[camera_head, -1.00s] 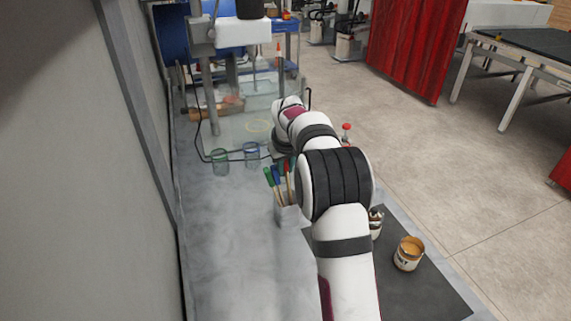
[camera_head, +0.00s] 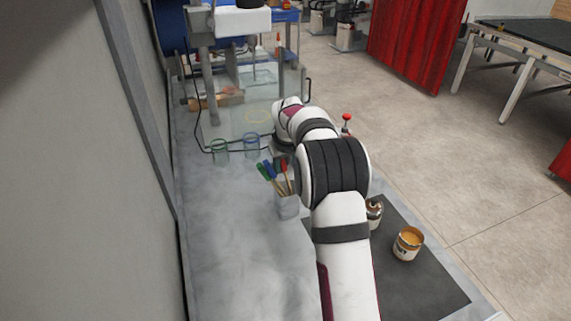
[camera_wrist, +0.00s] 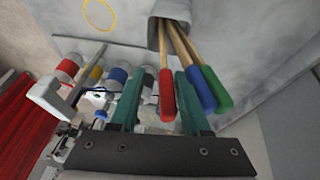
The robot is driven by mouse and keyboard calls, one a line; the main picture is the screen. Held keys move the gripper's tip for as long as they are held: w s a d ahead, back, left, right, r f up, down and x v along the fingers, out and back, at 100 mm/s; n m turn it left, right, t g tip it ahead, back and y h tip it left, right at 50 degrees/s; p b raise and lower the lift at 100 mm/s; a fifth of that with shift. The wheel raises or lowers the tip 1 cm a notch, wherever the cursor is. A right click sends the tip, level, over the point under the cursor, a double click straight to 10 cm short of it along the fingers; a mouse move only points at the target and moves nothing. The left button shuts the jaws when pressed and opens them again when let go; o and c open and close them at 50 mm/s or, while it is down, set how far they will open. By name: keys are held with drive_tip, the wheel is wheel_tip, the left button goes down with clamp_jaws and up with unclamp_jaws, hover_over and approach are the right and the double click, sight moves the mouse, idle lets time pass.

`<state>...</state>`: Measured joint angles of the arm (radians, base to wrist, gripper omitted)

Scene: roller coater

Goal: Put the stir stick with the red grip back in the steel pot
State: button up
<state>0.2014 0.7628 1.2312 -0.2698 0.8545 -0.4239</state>
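The steel pot (camera_head: 287,208) stands on the grey bench left of my arm. The stir stick with the red grip (camera_head: 284,168) leans in it, beside sticks with a blue grip (camera_head: 268,168) and a green grip (camera_head: 263,172). In the wrist view the pot's rim (camera_wrist: 158,32) is at the top and the shafts run into it. The red grip (camera_wrist: 167,98) lies between the green fingers of my gripper (camera_wrist: 158,100), nearer the right finger. A gap shows on its left, so my gripper looks open. In the head view my arm hides the fingertips.
A paint can (camera_head: 407,243) and a smaller container (camera_head: 374,214) stand on a dark mat (camera_head: 420,288) to the right. The bench front left of my arm is clear.

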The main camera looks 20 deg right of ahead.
drive_tip(key=shift+a, duration=0.1)
drive_tip(key=v, duration=1.6)
drive_tip(key=s+a+f+m+g+y, duration=0.1)
drive_tip(key=s+a+f+m, duration=0.1)
drive_tip(key=s, duration=1)
drive_tip(key=s+a+f+m+g+y, duration=0.1)
drive_tip(key=s+a+f, duration=0.3)
drive_tip(key=s, duration=0.9)
drive_tip(key=s+a+f+m+g+y, duration=0.1)
drive_tip(key=s+a+f+m+g, duration=0.1)
drive_tip(key=s+a, duration=0.5)
drive_tip(key=s+f, duration=0.1)
drive_tip(key=s, duration=0.5)
drive_tip(key=shift+s+a+m+g, duration=0.2)
drive_tip(key=shift+a+m+g, duration=0.2)
